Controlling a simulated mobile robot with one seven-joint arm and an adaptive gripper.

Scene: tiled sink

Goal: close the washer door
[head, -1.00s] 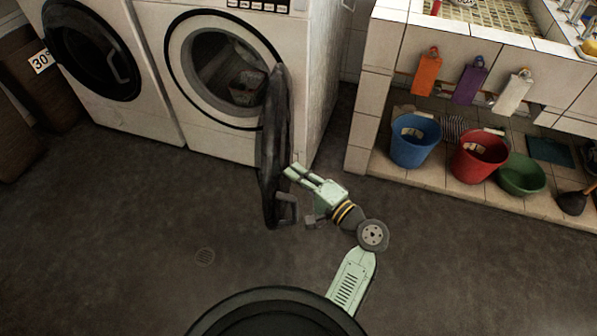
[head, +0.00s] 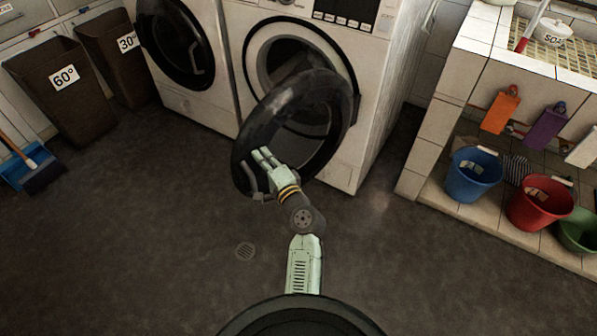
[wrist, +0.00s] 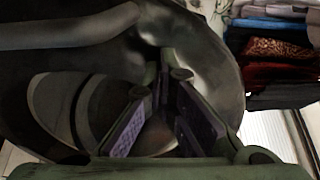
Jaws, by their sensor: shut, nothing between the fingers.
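The right washer (head: 372,60) has a round dark door (head: 283,95) standing partly open, hinged at the right of its opening. The door's outer face and thick rim are toward me, and it hides the lower right of the opening. Its handle (head: 248,182) is at the lower left of the door. My gripper (head: 262,157) is shut and empty, against or very near the door's lower outer side by the handle. In the wrist view the fingers (wrist: 165,80) point at the dark door rim (wrist: 215,55); a dark bar, likely the handle, crosses the upper left.
A second washer (head: 215,105) with a shut door stands at left, beside brown bins (head: 62,100). A tiled sink stand (head: 440,110) with a blue bucket (head: 473,175) and a red bucket (head: 540,203) is at right. The floor around the door is clear.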

